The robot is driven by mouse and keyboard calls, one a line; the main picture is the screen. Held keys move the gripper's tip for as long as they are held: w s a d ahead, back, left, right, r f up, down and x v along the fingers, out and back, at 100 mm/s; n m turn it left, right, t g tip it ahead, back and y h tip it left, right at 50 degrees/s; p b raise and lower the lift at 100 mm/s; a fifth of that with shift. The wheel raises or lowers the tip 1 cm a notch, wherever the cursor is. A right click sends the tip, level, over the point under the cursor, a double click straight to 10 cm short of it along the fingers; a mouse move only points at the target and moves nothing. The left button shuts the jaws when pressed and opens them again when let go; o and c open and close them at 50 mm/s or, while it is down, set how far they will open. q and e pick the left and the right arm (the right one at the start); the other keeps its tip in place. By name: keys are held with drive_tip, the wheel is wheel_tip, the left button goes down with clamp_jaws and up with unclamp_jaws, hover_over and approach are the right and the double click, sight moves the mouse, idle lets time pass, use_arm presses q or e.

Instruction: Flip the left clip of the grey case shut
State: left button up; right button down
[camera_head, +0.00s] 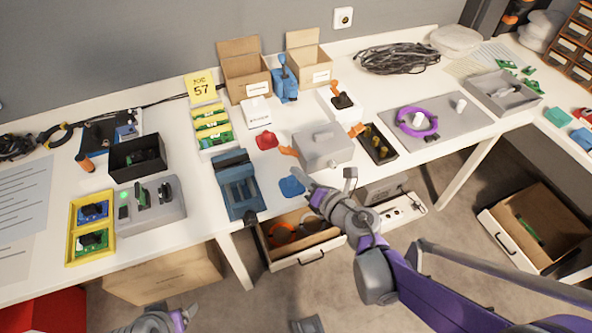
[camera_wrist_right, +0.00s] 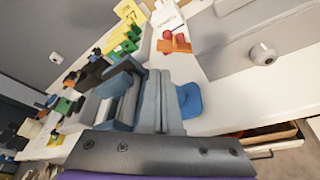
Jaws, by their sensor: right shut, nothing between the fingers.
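The grey case (camera_head: 325,152) stands closed on the table, with a raised handle on its lid. Its left clip (camera_head: 287,151) is orange and sticks outward from the case's left side. The right clip (camera_head: 356,130) is also orange and sticks out. In the right wrist view the grey case (camera_wrist_right: 225,45) is at the upper right, with the left clip (camera_wrist_right: 176,45) beside it. My right gripper (camera_head: 311,187) is shut and empty, in front of the case and apart from the clip. My left gripper (camera_head: 186,314) is at the bottom edge, partly cut off; its jaw state is unclear.
A blue pad (camera_head: 292,187) lies by the table's front edge near my right gripper. A red object (camera_head: 266,141) sits just left of the clip. A blue holder (camera_head: 237,185) stands further left. A black tray (camera_head: 377,148) is close on the case's right.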

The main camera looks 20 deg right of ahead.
sight(293, 151)
drive_tip(key=b+x, duration=0.1)
drive_tip(key=x, duration=0.7)
drive_tip(key=shift+d+r+m, duration=0.25)
drive_tip(key=shift+r+m, duration=0.05)
drive_tip(key=shift+m, duration=0.2)
drive_tip(key=shift+d+r+m+t+y+b, duration=0.4)
drive_tip(key=shift+m+y, duration=0.3)
drive_tip(key=shift+m, duration=0.4)
drive_tip(key=m, duration=0.1)
drive_tip(key=d+r+m+t+y, duration=0.1)
drive_tip(key=m, duration=0.1)
drive_tip(key=shift+d+b, duration=0.35)
drive_tip(key=shift+b, duration=0.05)
drive_tip(key=shift+r, duration=0.15)
